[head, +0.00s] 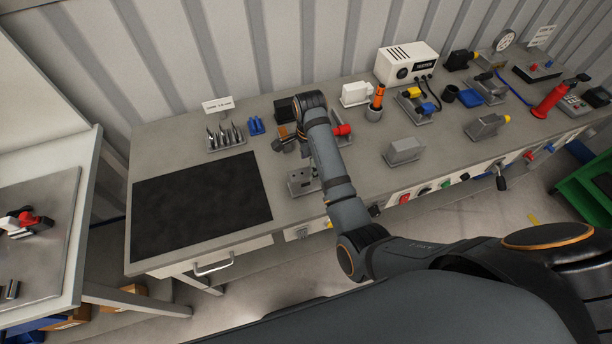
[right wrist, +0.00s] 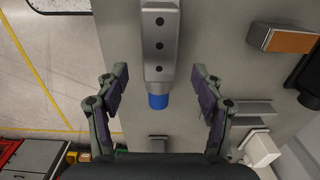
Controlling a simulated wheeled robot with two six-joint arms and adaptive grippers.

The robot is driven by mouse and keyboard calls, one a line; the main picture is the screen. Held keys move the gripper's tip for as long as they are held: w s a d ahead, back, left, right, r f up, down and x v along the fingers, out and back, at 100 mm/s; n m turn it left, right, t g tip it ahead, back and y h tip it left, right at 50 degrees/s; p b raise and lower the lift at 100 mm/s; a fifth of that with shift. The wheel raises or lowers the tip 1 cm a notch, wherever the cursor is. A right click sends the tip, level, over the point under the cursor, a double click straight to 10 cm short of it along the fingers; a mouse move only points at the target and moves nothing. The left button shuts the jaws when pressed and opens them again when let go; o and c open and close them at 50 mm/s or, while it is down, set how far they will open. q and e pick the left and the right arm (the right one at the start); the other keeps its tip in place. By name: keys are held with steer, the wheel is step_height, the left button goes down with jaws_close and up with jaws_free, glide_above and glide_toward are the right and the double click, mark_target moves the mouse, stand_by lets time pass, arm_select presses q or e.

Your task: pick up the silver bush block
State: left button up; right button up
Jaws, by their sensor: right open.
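The silver bush block (right wrist: 160,45) lies on the grey workbench, with dark holes along its top face. A blue round piece (right wrist: 158,101) shows at its near end in the right wrist view. In the head view the block (head: 300,182) sits just right of the black mat, partly hidden by my right forearm. My right gripper (right wrist: 160,70) is open, its fingers apart on either side of the block's near end, neither seen touching it. Its height above the block is unclear. In the head view my forearm largely hides this gripper. My left gripper is not in view.
An orange-topped block (right wrist: 292,40) lies behind the bush block. A plain grey block (head: 404,151) and a white box (head: 356,93) stand to the right. The black mat (head: 200,205) is bare. The bench's front edge runs close beside the bush block.

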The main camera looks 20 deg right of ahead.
mark_target(307, 170)
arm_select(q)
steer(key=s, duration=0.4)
arm_select(e)
steer(key=f, duration=0.2)
steer(key=shift+a+f, duration=0.2)
steer(key=shift+f, duration=0.1)
steer(key=shift+w+f+p, duration=0.3)
steer(key=shift+f+p, duration=0.15)
steer(key=shift+f, duration=0.45)
steer(key=f, duration=0.1)
steer(key=s+f+p, duration=0.1)
steer(key=shift+a+f, duration=0.25)
steer(key=shift+f, duration=0.85)
steer(key=shift+w, duration=0.15)
steer(key=c, duration=1.4)
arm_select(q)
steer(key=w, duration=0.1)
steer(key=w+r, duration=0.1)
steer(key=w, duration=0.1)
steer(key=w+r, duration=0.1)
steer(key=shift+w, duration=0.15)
